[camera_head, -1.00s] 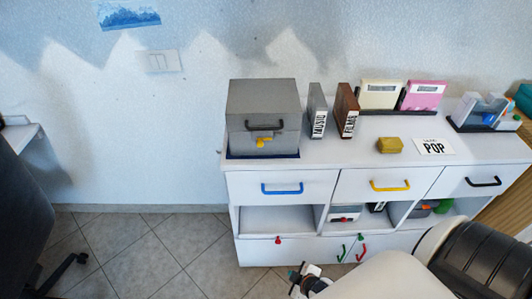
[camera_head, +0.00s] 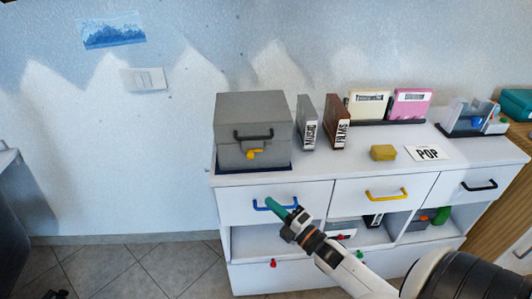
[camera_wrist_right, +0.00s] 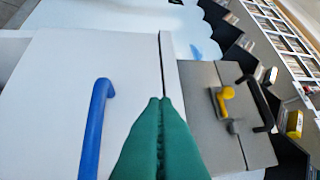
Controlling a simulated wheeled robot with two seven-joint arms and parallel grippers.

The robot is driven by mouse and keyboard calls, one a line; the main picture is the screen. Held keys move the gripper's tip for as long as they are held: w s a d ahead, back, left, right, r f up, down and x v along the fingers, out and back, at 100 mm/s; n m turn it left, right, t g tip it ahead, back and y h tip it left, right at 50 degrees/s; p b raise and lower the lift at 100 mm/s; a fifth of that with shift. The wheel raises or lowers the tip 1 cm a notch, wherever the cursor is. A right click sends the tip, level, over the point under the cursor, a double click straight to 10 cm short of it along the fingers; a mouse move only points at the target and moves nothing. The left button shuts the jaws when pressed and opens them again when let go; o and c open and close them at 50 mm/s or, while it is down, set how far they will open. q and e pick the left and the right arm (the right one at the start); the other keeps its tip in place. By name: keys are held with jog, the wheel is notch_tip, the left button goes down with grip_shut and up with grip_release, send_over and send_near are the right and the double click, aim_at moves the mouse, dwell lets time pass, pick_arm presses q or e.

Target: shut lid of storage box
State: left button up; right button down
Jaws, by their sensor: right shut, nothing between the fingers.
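The storage box (camera_head: 231,158) is grey and stands on the cabinet's left end. Its upper part, the lid (camera_head: 250,105), carries a dark handle; a yellow latch (camera_head: 255,153) sits below it on the front. I cannot tell whether the lid is fully down. The box also shows at the right of the right wrist view (camera_wrist_right: 205,75), with the latch (camera_wrist_right: 226,93) and dark handle (camera_wrist_right: 262,105). My right gripper (camera_head: 270,202) has green fingers, shut and empty, in front of the top left drawer by its blue handle. They also show in the right wrist view (camera_wrist_right: 160,100).
The blue drawer handle (camera_wrist_right: 97,130) is close to my right fingers. On the white cabinet top (camera_head: 340,169) stand two upright binders (camera_head: 332,120), a yellow block (camera_head: 383,152), a POP card (camera_head: 428,153) and disc cases at the back. Floor is clear at left.

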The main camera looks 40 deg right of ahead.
jog(key=s+d+r+n+t+y, duration=0.25)
jog(key=d+r+n+y, duration=0.2)
jog(key=n+y, duration=0.55)
jog(key=n+p, duration=0.3)
jog(key=p, duration=0.1)
send_near(252, 123)
jog(key=shift+g+h, duration=0.35)
jog(key=shift+h, duration=0.05)
jog(key=shift+w+a+r, duration=0.15)
jog(key=shift+a, duration=0.5)
jog(key=shift+w+a+r, duration=0.15)
jog(key=shift+a, duration=0.5)
jog(key=shift+w+a+r, duration=0.1)
jog(key=shift+a+r, duration=0.1)
jog(key=shift+a, duration=0.45)
